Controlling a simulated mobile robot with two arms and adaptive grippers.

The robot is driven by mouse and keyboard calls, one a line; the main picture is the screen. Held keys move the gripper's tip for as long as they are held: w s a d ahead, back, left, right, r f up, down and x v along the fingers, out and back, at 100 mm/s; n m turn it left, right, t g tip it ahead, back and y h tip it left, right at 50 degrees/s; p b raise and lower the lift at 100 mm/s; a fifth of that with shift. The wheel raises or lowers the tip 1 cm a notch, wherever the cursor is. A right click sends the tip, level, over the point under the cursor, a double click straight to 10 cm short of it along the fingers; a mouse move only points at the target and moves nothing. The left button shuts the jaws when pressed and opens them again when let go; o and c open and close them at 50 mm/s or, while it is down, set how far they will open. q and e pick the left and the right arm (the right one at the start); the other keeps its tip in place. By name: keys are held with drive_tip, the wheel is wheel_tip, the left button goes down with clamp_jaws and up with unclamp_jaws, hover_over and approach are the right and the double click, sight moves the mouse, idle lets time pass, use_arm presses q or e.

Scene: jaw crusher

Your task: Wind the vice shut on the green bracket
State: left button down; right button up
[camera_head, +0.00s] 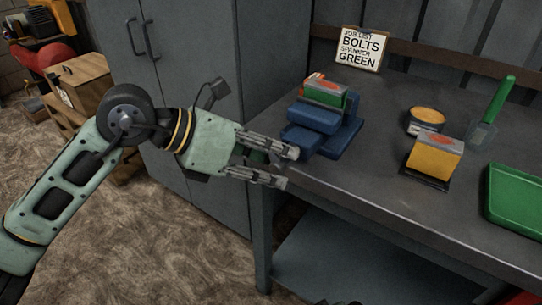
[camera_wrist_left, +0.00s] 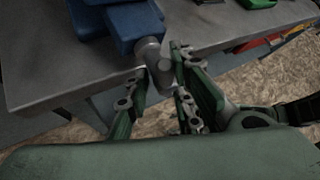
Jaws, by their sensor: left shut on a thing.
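The blue vice (camera_head: 315,138) stands at the bench's left front corner. The green bracket (camera_head: 328,96), with a grey top and a reddish patch, sits at the top of the vice by its jaws; whether the jaws touch it I cannot tell. In the left wrist view the vice's blue body (camera_wrist_left: 135,22) ends in a grey screw end with a handle (camera_wrist_left: 158,70). My left gripper (camera_head: 289,168) is at the vice's near end, just off the bench edge. In the wrist view its fingers (camera_wrist_left: 161,82) are shut on the handle, one each side. My right gripper is out of view.
On the bench, an orange block (camera_head: 435,158) sits on a dark base beside a round orange-topped tin (camera_head: 427,118). A green-handled tool (camera_head: 494,108) and a green tray (camera_head: 517,195) lie right. A sign (camera_head: 360,48) stands behind. A grey cabinet (camera_head: 185,75) stands left.

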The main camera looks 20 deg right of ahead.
use_arm(q)
drive_tip(key=shift+d+r+m+t, duration=0.15)
drive_tip(key=shift+r+m+t, duration=0.15)
drive_tip(key=shift+r, duration=0.25)
drive_tip(key=t+y+b, duration=0.1)
drive_tip(key=m+t+y+b, duration=0.1)
drive_tip(key=shift+s+d+f+y, duration=0.1)
drive_tip(key=shift+s+d+y, duration=0.1)
drive_tip(key=shift+y, duration=0.1)
drive_tip(key=shift+m+b, duration=0.3)
drive_tip(key=shift+b, duration=0.05)
drive_tip(key=shift+t+y+b, duration=0.3)
drive_tip(key=shift+t+y, duration=0.1)
drive_tip(key=shift+t, duration=0.1)
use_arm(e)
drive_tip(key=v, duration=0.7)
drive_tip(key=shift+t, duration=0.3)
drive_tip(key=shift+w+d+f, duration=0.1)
use_arm(q)
drive_tip(key=shift+s, duration=0.1)
drive_tip(key=c, duration=1.7)
unclamp_jaws()
drive_tip(key=shift+o, duration=0.6)
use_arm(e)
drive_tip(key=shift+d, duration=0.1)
